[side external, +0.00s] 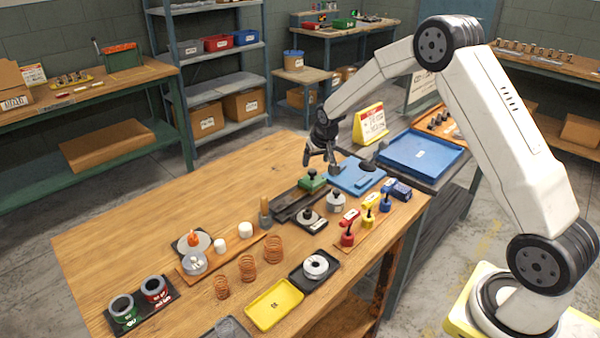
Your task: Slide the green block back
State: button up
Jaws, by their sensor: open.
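The green block (313,183) has a dark knob on top and sits on a dark rail fixture (298,204) toward the right side of the wooden table. It is near the far right end of that fixture. My gripper (321,162) is open, pointing down, a little above and beyond the green block, close to its knob. I cannot tell whether a finger touches the knob. Nothing shows between the fingers.
A blue plate (356,175) lies just right of the block. Grey and black knobbed weights (335,201), red, yellow and blue handled pieces (348,234), copper springs (247,267) and a yellow tray (274,303) stand nearer the front. The table's left rear is clear.

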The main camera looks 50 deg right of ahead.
aim_at(312, 170)
jog(key=shift+x, duration=2.45)
grip_shut()
